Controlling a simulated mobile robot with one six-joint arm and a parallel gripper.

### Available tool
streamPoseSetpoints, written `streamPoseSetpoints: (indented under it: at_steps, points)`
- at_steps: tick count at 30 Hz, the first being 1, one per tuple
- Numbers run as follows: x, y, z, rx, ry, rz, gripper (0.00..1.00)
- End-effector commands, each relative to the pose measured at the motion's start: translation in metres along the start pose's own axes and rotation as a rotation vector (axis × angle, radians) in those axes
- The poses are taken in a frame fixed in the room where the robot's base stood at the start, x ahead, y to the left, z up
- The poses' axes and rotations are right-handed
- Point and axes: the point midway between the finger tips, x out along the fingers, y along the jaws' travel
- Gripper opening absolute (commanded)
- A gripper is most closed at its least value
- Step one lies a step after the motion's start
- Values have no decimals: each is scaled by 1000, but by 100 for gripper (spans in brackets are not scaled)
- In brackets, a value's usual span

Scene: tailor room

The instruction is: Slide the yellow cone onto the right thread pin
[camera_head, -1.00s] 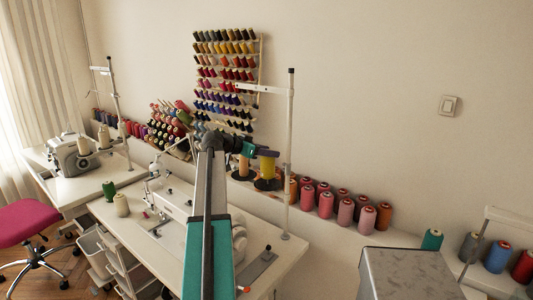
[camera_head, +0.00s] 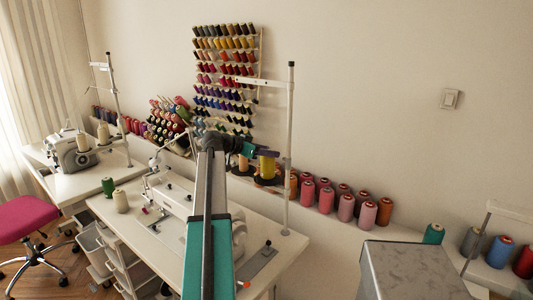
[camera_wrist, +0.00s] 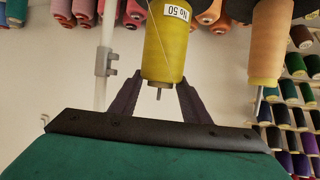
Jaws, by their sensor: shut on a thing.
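The yellow cone (camera_head: 266,168) is upright in my gripper (camera_head: 266,154), over the right dark disc (camera_head: 268,181) of the thread stand. In the wrist view, which is upside down, my purple fingers are on both sides of the yellow cone (camera_wrist: 165,48) near its narrow end. A thin grey pin tip (camera_wrist: 158,94) sticks out of that end, so the cone appears to be around the right pin. The cone's base is close to the disc; I cannot tell whether it touches. An orange cone (camera_head: 243,164) stands on the left side of the stand.
A white upright pole (camera_head: 290,140) rises just right of the yellow cone. The sewing machine (camera_head: 185,200) and its white table (camera_head: 150,232) are below. Several pink and red spools (camera_head: 346,207) line the ledge behind. A grey box top (camera_head: 415,270) is at the lower right.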

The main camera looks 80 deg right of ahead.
Motion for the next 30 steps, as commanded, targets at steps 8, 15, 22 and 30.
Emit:
streamPoseSetpoints:
  at_steps: [8, 15, 22, 30]
  points:
    - [3, 0, 6, 0, 1, 0, 3]
    - [3, 0, 6, 0, 1, 0, 64]
    - [3, 0, 7, 0, 0, 0, 64]
    - [-7, 0, 7, 0, 0, -1, 64]
